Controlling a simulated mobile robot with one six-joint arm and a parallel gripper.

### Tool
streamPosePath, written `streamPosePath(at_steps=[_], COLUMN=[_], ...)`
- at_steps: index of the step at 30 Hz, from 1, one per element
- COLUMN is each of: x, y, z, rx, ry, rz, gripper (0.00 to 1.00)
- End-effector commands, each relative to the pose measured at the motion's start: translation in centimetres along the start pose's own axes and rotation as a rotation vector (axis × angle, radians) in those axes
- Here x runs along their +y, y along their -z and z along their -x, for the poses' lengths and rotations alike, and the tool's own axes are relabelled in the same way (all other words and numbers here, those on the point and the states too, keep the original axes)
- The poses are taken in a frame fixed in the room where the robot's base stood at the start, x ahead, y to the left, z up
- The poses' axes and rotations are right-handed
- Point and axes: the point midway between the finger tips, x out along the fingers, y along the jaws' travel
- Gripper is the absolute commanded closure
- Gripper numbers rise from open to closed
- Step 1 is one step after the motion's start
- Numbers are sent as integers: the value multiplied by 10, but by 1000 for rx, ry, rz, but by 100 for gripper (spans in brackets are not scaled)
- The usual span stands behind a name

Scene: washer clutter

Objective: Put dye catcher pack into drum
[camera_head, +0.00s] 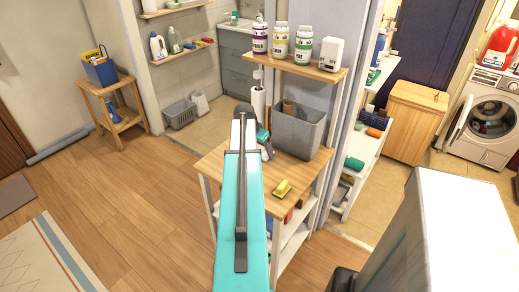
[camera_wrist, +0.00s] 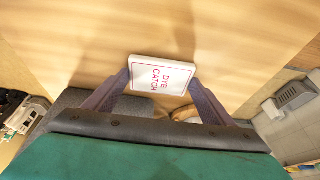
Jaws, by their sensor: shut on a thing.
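The dye catcher pack (camera_wrist: 160,66) is a small white box with red lettering, seen in the wrist view. My gripper (camera_wrist: 162,82) is shut on it, one purple-grey finger at each side. A wooden surface lies behind the pack; I cannot tell whether they touch. In the head view my teal arm hides the pack and most of the gripper, over the wooden table. The white washing machine (camera_head: 487,152) stands at the far right. Its door (camera_head: 459,117) is swung open to the left and the round drum opening (camera_head: 488,116) shows dark inside.
The wooden table (camera_head: 221,164) carries a grey bin (camera_head: 298,133) and a yellow brush (camera_head: 282,188). A shelf (camera_head: 290,66) with bottles hangs above. A wooden cabinet (camera_head: 411,124) stands left of the washer. A red detergent bottle (camera_head: 500,46) is on the washer. Open floor lies left.

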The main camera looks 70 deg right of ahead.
Motion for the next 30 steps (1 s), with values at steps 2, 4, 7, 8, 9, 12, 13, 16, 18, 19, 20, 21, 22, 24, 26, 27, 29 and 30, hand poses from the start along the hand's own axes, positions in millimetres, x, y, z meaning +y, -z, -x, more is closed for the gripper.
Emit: streamPosePath(at_steps=[2, 4, 7, 8, 9, 12, 13, 16, 18, 19, 20, 21, 22, 24, 26, 27, 29, 30], x=[0, 0, 0, 0, 0, 0, 0, 0, 0, 0, 0, 0, 0, 0, 0, 0, 0, 0], y=[0, 0, -1, -1, -2, -1, -1, -1, -1, -1, -1, -1, -1, 0, 0, 0, 0, 0], z=[0, 0, -2, -3, -3, -2, -2, -2, -2, -2, -2, -2, -2, 0, 2, 3, 6, 9], rx=[0, 0, 0, 0, 0, 0, 0, 0, 0, 0, 0, 0, 0, 0, 0, 0, 0, 0], ry=[0, 0, 0, 0, 0, 0, 0, 0, 0, 0, 0, 0, 0, 0, 0, 0, 1, 1], rz=[0, 0, 0, 0, 0, 0, 0, 0, 0, 0, 0, 0, 0, 0, 0, 0, 1, 1], gripper=[47, 47, 47, 47, 47, 6, 4, 4, 4, 4, 4, 4, 4, 4, 4, 4, 4, 4])
